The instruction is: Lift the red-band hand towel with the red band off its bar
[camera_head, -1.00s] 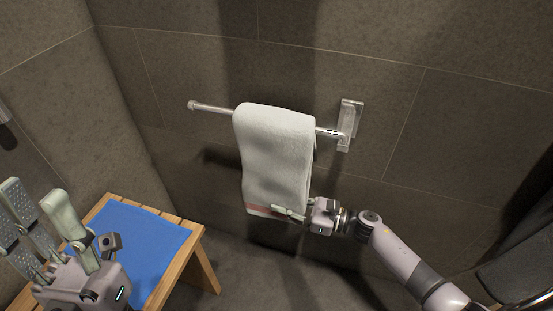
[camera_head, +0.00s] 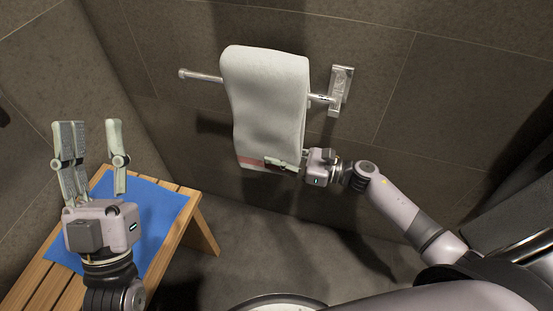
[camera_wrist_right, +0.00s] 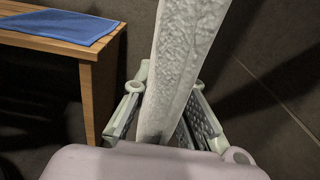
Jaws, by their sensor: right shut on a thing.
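The white hand towel (camera_head: 268,105) with the red band (camera_head: 250,162) near its lower edge is in front of the wall bar (camera_head: 201,77). Its top fold stands clearly above the line of the bar, and the bar behind the towel is hidden. My right gripper (camera_head: 281,164) is shut on the towel's lower right edge, by the band. In the right wrist view the towel (camera_wrist_right: 181,65) runs upright between the two fingers. My left gripper (camera_head: 92,140) is open and empty, in front of the wooden bench.
A slatted wooden bench (camera_head: 40,278) with a blue cloth (camera_head: 158,205) stands at the lower left; it also shows in the right wrist view (camera_wrist_right: 100,62). The bar's left end is free.

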